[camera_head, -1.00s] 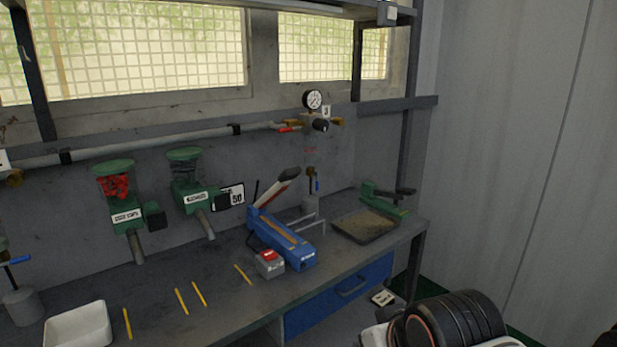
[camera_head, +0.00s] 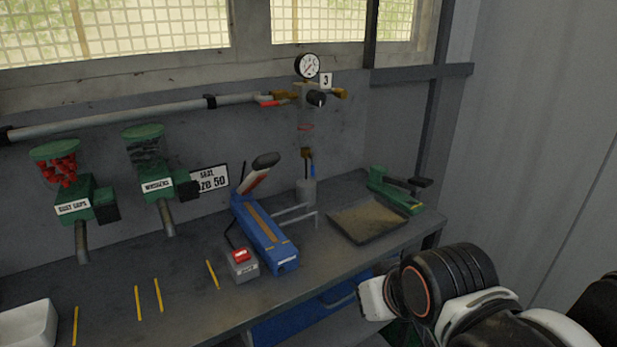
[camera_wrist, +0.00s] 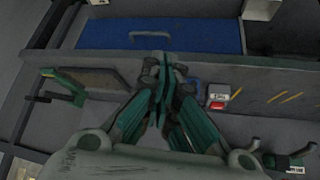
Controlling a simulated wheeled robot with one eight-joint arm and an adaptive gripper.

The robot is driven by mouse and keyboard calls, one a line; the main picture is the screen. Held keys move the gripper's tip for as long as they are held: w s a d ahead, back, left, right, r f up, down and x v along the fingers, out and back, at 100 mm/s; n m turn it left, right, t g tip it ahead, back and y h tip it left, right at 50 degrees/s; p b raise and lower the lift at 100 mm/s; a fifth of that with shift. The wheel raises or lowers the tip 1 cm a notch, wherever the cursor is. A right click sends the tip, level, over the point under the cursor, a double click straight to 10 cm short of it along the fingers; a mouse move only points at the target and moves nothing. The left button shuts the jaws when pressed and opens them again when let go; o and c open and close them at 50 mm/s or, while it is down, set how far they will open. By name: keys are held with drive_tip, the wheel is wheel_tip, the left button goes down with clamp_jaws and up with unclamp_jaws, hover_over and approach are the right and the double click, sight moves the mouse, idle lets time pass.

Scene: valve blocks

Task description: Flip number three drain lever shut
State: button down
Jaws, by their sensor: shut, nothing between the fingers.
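The number three valve block hangs on the back wall, marked by a white "3" plate (camera_head: 326,80) beside a round gauge (camera_head: 307,66). In the wrist view my gripper (camera_wrist: 163,85) is shut and empty, over the bench's front edge, apart from the valve. The drain lever cannot be made out in the wrist view.
A blue bag sealer (camera_head: 265,235) with a raised arm and a red-topped box (camera_head: 241,264) stand left of the pot. A shallow tray (camera_head: 345,236) and a green tool (camera_head: 393,192) lie to the right. Dispensers (camera_head: 75,205) hang at left.

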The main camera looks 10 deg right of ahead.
drive_tip(key=w+d+r+n+t+h+p, duration=0.1)
drive_tip(key=w+d+r+n+t, duration=0.2)
drive_tip(key=w, duration=0.6)
drive_tip(key=w+d+r+n+t+h+p, duration=0.1)
drive_tip(key=w+d+r+n+t+h, duration=0.15)
drive_tip(key=w+r, duration=0.4)
drive_tip(key=w+d+r+n+t+h+p, duration=0.1)
drive_tip(key=w+d+r+n+t, duration=0.15)
drive_tip(key=w, duration=0.85)
drive_tip(key=w+a+f+n+t+y+p, duration=0.2)
drive_tip(key=w+a+f+n+y, duration=0.5)
drive_tip(key=f+n, duration=0.4)
drive_tip(key=shift+w+a+f+n+y+p, duration=0.15)
drive_tip(key=shift+a+f+n+y+p, duration=0.3)
drive_tip(key=shift+a+n+y, duration=0.45)
drive_tip(key=shift+w+d, duration=0.1)
drive_tip(key=shift+d, duration=0.1)
